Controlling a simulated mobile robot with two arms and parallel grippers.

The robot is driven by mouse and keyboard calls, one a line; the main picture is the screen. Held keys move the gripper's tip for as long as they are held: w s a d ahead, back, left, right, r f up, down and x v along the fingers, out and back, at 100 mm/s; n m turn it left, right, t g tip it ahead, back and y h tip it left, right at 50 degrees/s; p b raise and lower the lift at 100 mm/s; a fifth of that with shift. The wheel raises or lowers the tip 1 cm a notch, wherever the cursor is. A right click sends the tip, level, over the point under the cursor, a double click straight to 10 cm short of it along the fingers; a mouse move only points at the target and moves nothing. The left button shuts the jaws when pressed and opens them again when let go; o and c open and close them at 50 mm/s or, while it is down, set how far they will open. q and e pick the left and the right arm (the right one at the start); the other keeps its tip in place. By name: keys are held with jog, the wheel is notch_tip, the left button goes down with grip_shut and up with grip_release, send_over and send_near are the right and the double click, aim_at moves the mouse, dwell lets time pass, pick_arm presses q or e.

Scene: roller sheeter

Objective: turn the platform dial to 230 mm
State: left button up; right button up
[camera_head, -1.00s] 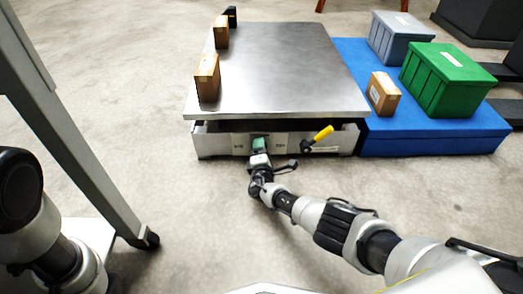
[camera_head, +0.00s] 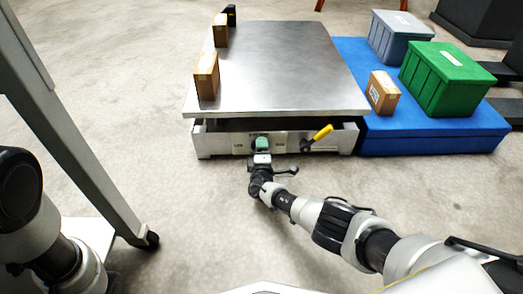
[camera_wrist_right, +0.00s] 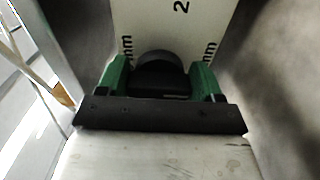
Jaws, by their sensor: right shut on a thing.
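The lifting platform (camera_head: 285,65) has a flat grey metal top over a pale base (camera_head: 215,140). Its dial sits on the base's front face, mostly hidden by my gripper in the head view. In the right wrist view the dial (camera_wrist_right: 160,70) is a dark round knob between my green fingertips. My right gripper (camera_head: 261,144) is shut on it; it also shows in the right wrist view (camera_wrist_right: 160,82). The white panel (camera_wrist_right: 165,20) behind carries "mm" labels on both sides and a cut-off "2" above. The full numbers cannot be read. My left gripper is out of view.
A yellow-handled lever (camera_head: 322,133) is right of the dial. Cardboard boxes (camera_head: 207,75) stand on the platform's left side. A blue platform (camera_head: 430,140) on the right bears a green crate (camera_head: 445,85), a grey crate (camera_head: 400,38) and a small box (camera_head: 383,93). Floor in front is clear.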

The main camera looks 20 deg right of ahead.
jog(key=o, duration=0.9)
jog(key=shift+o, duration=0.2)
jog(key=shift+s, duration=0.2)
jog(key=p+v, duration=0.6)
jog(key=v, duration=0.3)
jog(key=shift+s+a+r+p, duration=0.1)
jog(key=shift+s+r+p, duration=0.05)
jog(key=shift+s+p, duration=0.2)
jog(key=shift+s+a, duration=0.15)
jog(key=shift+s, duration=0.2)
jog(key=shift+s+f, duration=0.1)
jog(key=shift+f, duration=0.1)
